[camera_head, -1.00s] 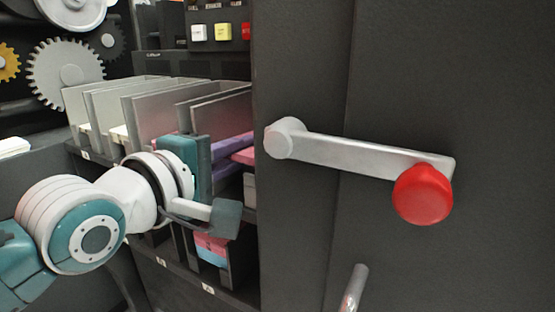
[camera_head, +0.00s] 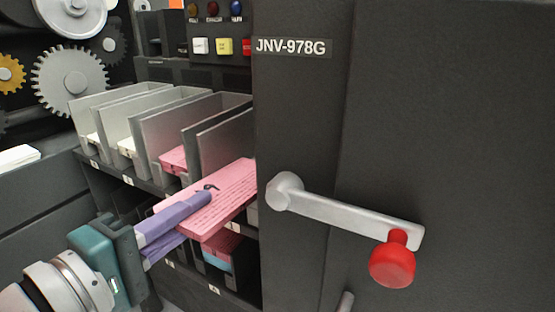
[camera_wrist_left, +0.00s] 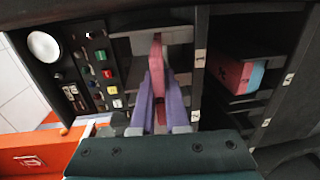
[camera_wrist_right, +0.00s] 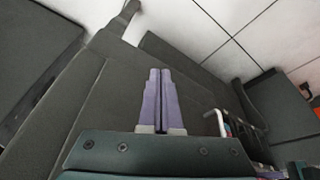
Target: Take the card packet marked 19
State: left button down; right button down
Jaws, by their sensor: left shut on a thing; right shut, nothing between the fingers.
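My left gripper (camera_head: 196,204), with its purple fingers, is shut on a pink card packet (camera_head: 232,190) in front of the shelves. The packet is tilted, with rows of fine print and a dark mark partly covered by a finger. I cannot read its number. In the left wrist view the packet (camera_wrist_left: 157,50) stands edge-on between the fingers (camera_wrist_left: 160,85). My right gripper shows only in the right wrist view, with its purple fingers (camera_wrist_right: 158,90) shut together and empty.
A dark cabinet (camera_head: 470,120) with a silver crank (camera_head: 340,212) and red knob (camera_head: 392,265) stands close on the right. Another pink packet (camera_head: 173,159) sits in an upper compartment. Pink and blue packets (camera_head: 218,261) lie below. Gears (camera_head: 70,82) stand at far left.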

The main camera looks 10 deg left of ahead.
pick_arm(q)
jog(key=f+p+v, duration=0.1)
jog(key=p+v, duration=0.2)
jog(key=v, duration=1)
jog(key=shift+s+f+p, duration=0.15)
jog(key=shift+s+p, duration=0.05)
jog(key=shift+p, duration=0.2)
jog(key=shift+f, duration=0.1)
